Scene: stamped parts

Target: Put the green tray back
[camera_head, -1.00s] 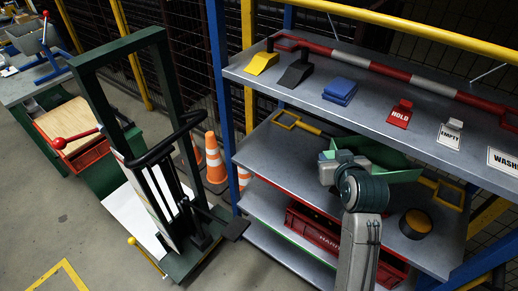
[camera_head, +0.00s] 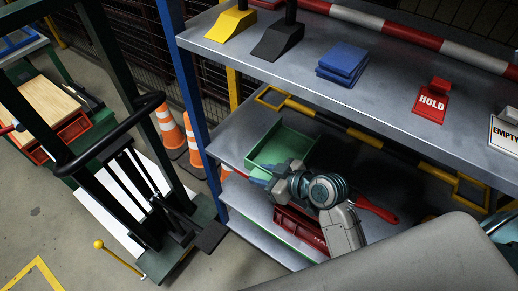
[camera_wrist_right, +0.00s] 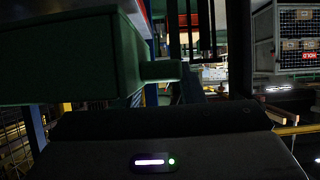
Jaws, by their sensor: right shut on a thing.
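The green tray (camera_head: 290,150) is an open box at the left end of the middle shelf (camera_head: 235,135). I cannot tell whether it rests on that shelf or is held just above it. My right gripper (camera_head: 268,174) is shut on its near side, hiding part of that wall. In the right wrist view the tray (camera_wrist_right: 60,62) is a dark green block at upper left, and the fingertips are hard to make out. My left gripper is not in view.
A blue post (camera_head: 199,100) bounds the left side. A red crate (camera_head: 298,226) sits below; a red-handled item (camera_head: 377,209) lies right.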

